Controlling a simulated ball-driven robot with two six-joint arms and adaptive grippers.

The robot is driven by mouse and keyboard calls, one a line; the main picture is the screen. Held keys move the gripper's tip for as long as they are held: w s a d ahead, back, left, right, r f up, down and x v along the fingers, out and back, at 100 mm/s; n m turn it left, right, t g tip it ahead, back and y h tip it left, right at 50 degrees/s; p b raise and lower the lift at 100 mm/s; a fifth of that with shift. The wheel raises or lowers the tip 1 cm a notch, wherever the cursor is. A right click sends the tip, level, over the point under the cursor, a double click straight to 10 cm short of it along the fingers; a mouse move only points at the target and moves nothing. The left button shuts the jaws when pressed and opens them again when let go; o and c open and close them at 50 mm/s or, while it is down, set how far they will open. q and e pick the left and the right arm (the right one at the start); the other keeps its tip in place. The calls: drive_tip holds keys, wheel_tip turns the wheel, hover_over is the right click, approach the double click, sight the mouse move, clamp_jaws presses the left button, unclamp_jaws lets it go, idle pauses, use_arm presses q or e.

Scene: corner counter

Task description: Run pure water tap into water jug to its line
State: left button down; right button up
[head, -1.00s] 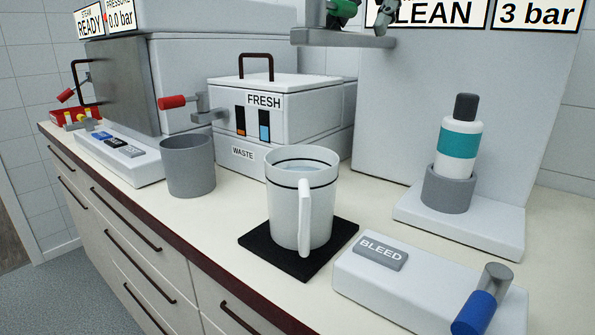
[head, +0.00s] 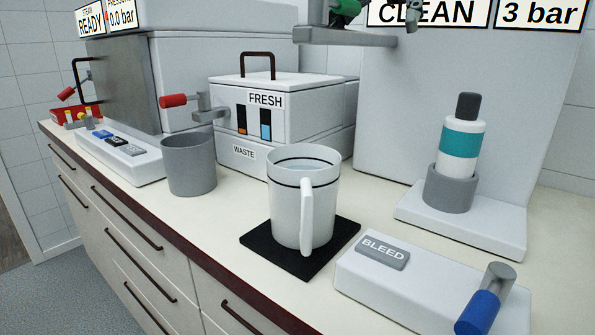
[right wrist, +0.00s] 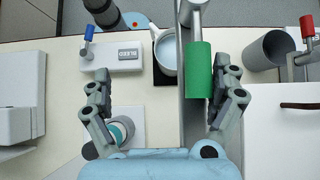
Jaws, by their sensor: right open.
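The water jug (head: 303,205) is a white mug-shaped vessel with a handle and a dark line around it below the rim. It stands upright on a black square pad (head: 262,244), with water inside; I cannot tell the exact level against the line. The grey tap spout (head: 345,37) is above the jug, with a green handle (head: 345,8) cut off by the top edge. In the right wrist view the green handle (right wrist: 199,70) lies between the spread fingers of my open right gripper (right wrist: 168,75), closer to the right finger. The jug (right wrist: 166,52) shows beyond. My left gripper is not in view.
A grey cup (head: 189,165) stands left of the jug. A red-handled tap (head: 173,101) sticks out behind it. The bleed block (head: 425,290) with a blue handle (head: 478,313) is at front right. A teal-banded bottle (head: 459,140) stands in a grey holder behind.

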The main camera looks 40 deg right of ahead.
drive_tip(key=shift+o, duration=0.7)
drive_tip(key=shift+s+d, duration=0.1)
drive_tip(key=shift+s, duration=0.45)
drive_tip(key=shift+s+f, duration=0.1)
drive_tip(key=shift+w+f+b, duration=0.2)
drive_tip(key=shift+w+b, duration=0.1)
drive_tip(key=shift+b, duration=0.3)
drive_tip(key=shift+w+b, duration=0.15)
drive_tip(key=shift+b, duration=0.15)
drive_tip(key=shift+c, duration=0.7)
drive_tip(key=shift+w, duration=0.3)
drive_tip(key=shift+c, duration=0.9)
drive_tip(key=shift+w+a+b, duration=0.4)
drive_tip(key=shift+w+b, duration=0.3)
drive_tip(key=shift+w, duration=0.15)
drive_tip(key=shift+c, duration=1.4)
drive_tip(key=shift+w+a+r+b, duration=0.15)
drive_tip(key=shift+w+b, duration=0.2)
drive_tip(key=shift+w, duration=0.5)
drive_tip(key=shift+w+r, duration=0.25)
drive_tip(key=shift+r, duration=0.05)
